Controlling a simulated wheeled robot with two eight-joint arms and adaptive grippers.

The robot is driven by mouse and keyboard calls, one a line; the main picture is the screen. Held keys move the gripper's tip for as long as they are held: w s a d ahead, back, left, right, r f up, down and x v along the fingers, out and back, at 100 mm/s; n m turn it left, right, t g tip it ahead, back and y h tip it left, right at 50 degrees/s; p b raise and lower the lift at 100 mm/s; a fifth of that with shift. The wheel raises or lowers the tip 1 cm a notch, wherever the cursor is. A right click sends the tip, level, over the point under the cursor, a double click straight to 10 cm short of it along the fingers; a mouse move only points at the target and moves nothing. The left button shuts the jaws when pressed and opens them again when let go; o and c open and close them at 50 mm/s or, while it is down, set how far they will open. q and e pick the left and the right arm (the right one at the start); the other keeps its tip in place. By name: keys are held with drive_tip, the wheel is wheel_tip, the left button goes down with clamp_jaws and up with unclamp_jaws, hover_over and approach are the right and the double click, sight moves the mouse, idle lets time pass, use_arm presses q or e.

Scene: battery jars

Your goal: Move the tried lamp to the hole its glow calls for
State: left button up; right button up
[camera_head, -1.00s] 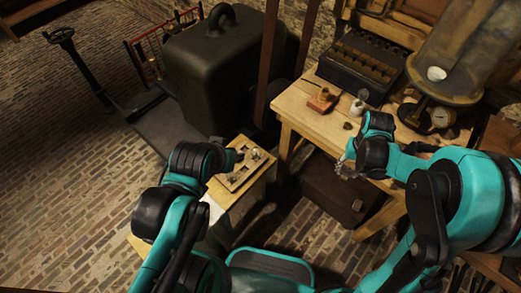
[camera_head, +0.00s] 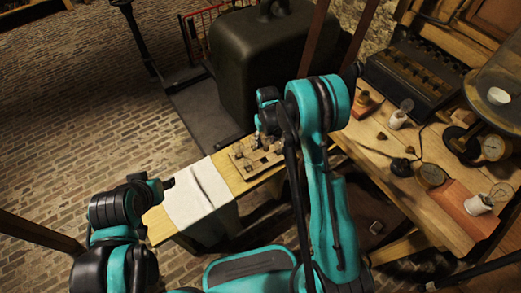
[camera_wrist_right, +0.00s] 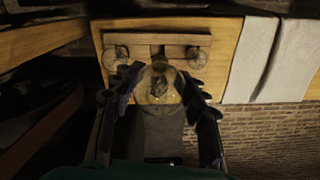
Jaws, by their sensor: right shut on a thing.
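My right gripper (camera_wrist_right: 160,100) is shut on a clear round glass lamp (camera_wrist_right: 158,84), which fills the space between its fingers in the right wrist view. No clear glow shows in it. The wooden holed rack (camera_wrist_right: 150,26) lies just beyond, with a small glass lamp (camera_wrist_right: 116,53) at its left and another lamp (camera_wrist_right: 196,56) at its right. In the head view my right gripper (camera_head: 262,128) is over the far side of the rack (camera_head: 240,165); I cannot tell whether the held lamp touches it. My left gripper (camera_head: 168,184) hangs beside the cloth, its fingers unclear.
A white cloth (camera_head: 195,195) covers part of the low bench left of the rack. A dark case (camera_head: 250,65) stands behind. The workbench (camera_head: 385,150) at right carries a white-based lamp (camera_head: 398,118), another lamp (camera_head: 479,205) and a dark slotted box (camera_head: 420,75).

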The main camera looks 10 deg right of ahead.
use_arm(q)
wheel_tip(320, 180, down, 4)
drive_tip(key=b, duration=0.3)
drive_tip(key=shift+f, duration=0.15)
use_arm(e)
wheel_tip(320, 180, down, 11)
drive_tip(key=w, duration=0.2)
drive_tip(key=shift+w, duration=0.25)
drive_tip(key=shift+f, duration=1.6)
idle(0.5)
drive_tip(key=o, duration=1.4)
drive_tip(key=shift+r, duration=0.1)
wheel_tip(320, 180, up, 12)
